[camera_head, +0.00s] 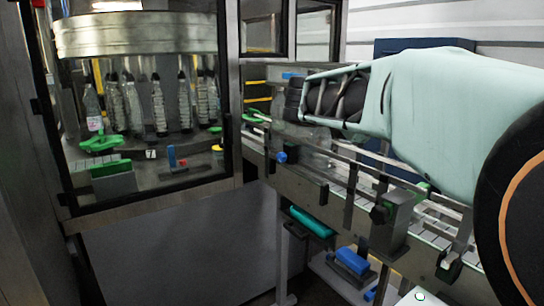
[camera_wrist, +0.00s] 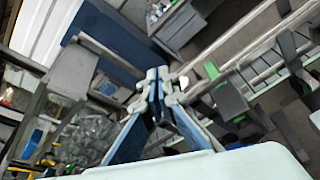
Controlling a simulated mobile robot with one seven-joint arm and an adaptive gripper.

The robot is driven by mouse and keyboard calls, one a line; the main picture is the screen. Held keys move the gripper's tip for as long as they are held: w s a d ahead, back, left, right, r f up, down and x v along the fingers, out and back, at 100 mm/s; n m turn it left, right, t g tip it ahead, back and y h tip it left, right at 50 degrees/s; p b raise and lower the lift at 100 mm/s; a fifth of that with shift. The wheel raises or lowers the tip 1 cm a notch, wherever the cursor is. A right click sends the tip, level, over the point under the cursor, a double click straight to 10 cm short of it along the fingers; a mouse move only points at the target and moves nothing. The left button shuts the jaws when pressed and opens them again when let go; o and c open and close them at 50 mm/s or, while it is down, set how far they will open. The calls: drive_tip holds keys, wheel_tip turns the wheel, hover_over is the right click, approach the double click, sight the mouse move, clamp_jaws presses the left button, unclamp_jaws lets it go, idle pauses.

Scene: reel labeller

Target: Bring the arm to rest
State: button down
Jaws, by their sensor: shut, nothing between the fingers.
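My gripper (camera_head: 291,100) is at the left end of my pale green arm in the head view, above the conveyor rails. In the wrist view my gripper (camera_wrist: 160,76) shows its two fingers drawn together at the tips, with nothing between them. It appears apart from the rails, though the exact gap is hard to judge. My arm reaches in from the right and hides part of the conveyor behind it.
A glass-fronted machine (camera_head: 238,110) with several bottles inside stands at the left. The conveyor (camera_head: 335,188) runs from it toward the lower right, with rails and brackets. A blue cabinet (camera_head: 425,44) stands behind my arm. Blue and teal items lie below the conveyor.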

drive_tip(key=s+d+r+m+b, duration=0.1)
drive_tip(key=s+d+r+m, duration=0.1)
drive_tip(key=d+m, duration=0.35)
drive_tip(key=s+d+f+m+g+y+p, duration=0.2)
drive_tip(key=s+f+m+y, duration=0.1)
drive_tip(key=s+f, duration=0.4)
drive_tip(key=s+a+f+m+g+y+p, duration=0.1)
drive_tip(key=s+a+f+m+y+p, duration=0.2)
drive_tip(key=s+a+f+m, duration=0.3)
drive_tip(key=s+a+f+m+g+y+p, duration=0.1)
drive_tip(key=s+a+f+m+y+p, duration=0.2)
drive_tip(key=s+a, duration=1)
wheel_tip(320, 180, down, 5)
drive_tip(key=m+y, duration=0.2)
drive_tip(key=shift+s+r+m, duration=0.2)
drive_tip(key=shift+s+m, duration=0.15)
